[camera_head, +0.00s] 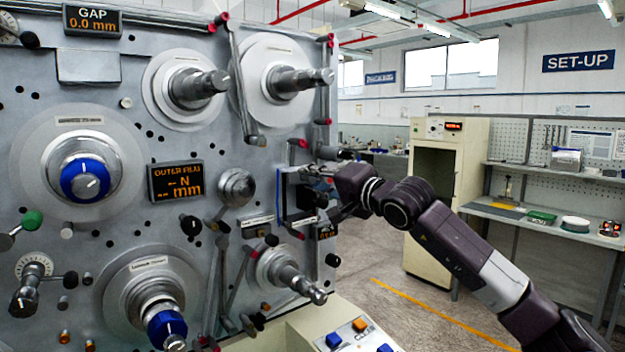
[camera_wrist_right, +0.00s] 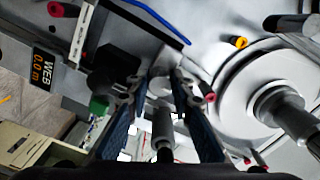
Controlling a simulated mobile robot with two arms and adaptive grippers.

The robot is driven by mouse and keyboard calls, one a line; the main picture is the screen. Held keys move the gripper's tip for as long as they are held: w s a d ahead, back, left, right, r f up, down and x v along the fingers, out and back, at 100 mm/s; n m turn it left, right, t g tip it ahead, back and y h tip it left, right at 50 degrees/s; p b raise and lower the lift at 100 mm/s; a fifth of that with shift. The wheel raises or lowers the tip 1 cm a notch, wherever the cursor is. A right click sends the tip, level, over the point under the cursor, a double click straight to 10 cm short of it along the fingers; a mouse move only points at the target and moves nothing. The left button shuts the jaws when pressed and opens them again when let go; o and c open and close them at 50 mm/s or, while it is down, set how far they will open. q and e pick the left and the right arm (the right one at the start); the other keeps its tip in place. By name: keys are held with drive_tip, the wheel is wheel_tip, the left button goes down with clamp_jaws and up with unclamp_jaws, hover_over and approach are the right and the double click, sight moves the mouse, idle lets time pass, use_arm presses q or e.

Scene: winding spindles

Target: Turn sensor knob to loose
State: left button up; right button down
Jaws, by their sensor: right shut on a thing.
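My right gripper (camera_head: 318,176) is at the right edge of the grey machine panel (camera_head: 140,130). In the right wrist view its two fingers (camera_wrist_right: 158,92) straddle a small grey knob (camera_wrist_right: 161,80), which seems to be the sensor knob. The gripper is shut on it, and the fingers hide part of it. Its pointer and any loose or tight marking cannot be read. A grey cylinder (camera_wrist_right: 163,126) shows between the fingers, nearer the camera. My left gripper is not in view.
A WEB display (camera_wrist_right: 43,68) reads 0.0 m. A winding spindle (camera_wrist_right: 285,110) stands out at the right. In the head view, a button console (camera_head: 345,335) sits below and open floor lies right.

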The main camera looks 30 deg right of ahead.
drive_tip(key=c, duration=1.8)
unclamp_jaws()
drive_tip(key=shift+f, duration=0.2)
drive_tip(key=shift+o, duration=0.6)
drive_tip(key=shift+r, duration=0.1)
drive_tip(key=s, duration=1.2)
drive_tip(key=shift+d, duration=0.4)
